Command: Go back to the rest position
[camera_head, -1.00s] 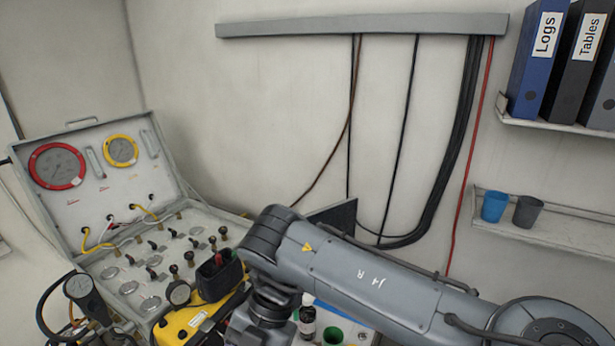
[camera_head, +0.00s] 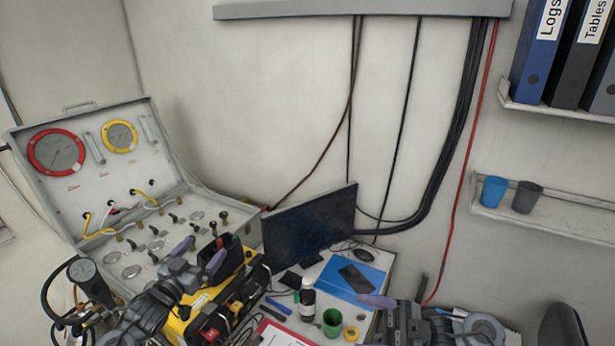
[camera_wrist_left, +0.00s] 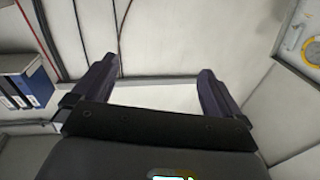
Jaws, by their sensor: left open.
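My left gripper (camera_head: 198,254) shows in the head view at the lower left, in front of the open air panel case. Its two purple fingers stand apart. The left wrist view also shows it open (camera_wrist_left: 155,85), with nothing between the fingers but pale wall behind. My right gripper (camera_head: 377,301) is at the lower right, low over the desk's right side. One purple finger shows clearly there; the other I cannot make out. The air panel case (camera_head: 210,207) stands open, with a red-ringed gauge (camera_head: 57,152) and a yellow-ringed gauge (camera_head: 120,135) in its lid.
A yellow device (camera_head: 178,328) lies beside my left arm. A dark monitor (camera_head: 310,225), blue folder (camera_head: 338,275), dark bottle (camera_head: 307,300) and green cup (camera_head: 332,322) are on the desk. Cables (camera_head: 465,130) hang on the wall. A shelf (camera_head: 560,222) holds two cups.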

